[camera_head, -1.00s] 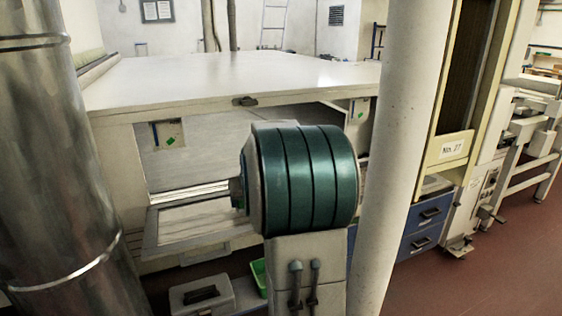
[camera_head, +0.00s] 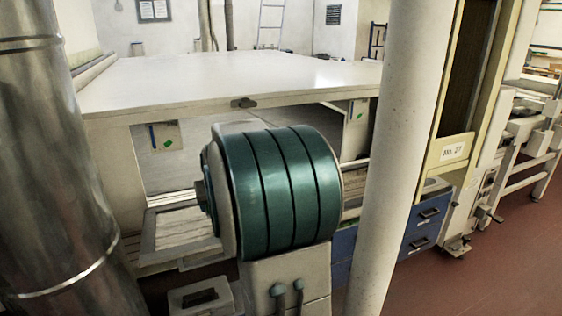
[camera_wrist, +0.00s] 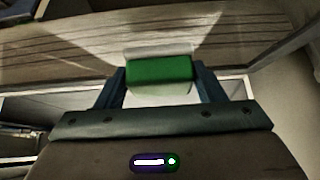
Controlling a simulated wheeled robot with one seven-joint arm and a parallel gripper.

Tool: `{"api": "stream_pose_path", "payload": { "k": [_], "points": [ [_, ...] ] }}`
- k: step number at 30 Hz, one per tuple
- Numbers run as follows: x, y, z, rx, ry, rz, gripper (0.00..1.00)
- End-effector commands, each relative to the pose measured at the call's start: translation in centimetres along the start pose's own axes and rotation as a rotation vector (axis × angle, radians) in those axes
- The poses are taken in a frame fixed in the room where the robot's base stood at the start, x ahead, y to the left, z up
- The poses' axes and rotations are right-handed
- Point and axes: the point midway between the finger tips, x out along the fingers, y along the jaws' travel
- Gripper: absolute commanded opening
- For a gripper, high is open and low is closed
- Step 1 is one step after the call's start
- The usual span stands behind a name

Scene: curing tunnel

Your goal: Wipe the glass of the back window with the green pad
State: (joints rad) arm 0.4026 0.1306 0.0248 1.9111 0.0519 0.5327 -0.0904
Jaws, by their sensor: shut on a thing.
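In the wrist view my gripper (camera_wrist: 160,78) is shut on the green pad (camera_wrist: 159,70), which sits between its two dark blue fingers. A pale, see-through-looking band shows around the pad's far and near edges. Beyond the pad lies a brown-grey streaked surface with a bright patch; I cannot tell whether the pad touches it. In the head view my gripper and the pad are hidden behind my arm's teal-banded joint, in front of the low opening under the white top. I cannot make out the back window's glass for certain in either view.
The white tunnel top (camera_head: 230,82) roofs the opening. A metal duct (camera_head: 60,170) stands close on the left and a pale post (camera_head: 400,150) on the right. Blue drawers (camera_head: 424,227) and a grey box (camera_head: 198,297) are low down. Red floor (camera_head: 490,270) is clear at right.

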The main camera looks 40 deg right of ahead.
Motion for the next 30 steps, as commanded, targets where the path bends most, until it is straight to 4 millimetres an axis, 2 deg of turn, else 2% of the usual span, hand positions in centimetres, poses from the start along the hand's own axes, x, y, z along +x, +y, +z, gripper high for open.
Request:
{"api": "stream_pose_path", "payload": {
  "k": [1,18,30],
  "points": [
    [-0.8,-0.1,-0.5,-0.001,0.002,0.0,0.41],
    [-4.9,-0.3,-3.2,-0.005,0.003,-0.003,0.41],
    [-5.4,-0.3,-3.5,-0.006,0.003,-0.003,0.41]
  ]
}}
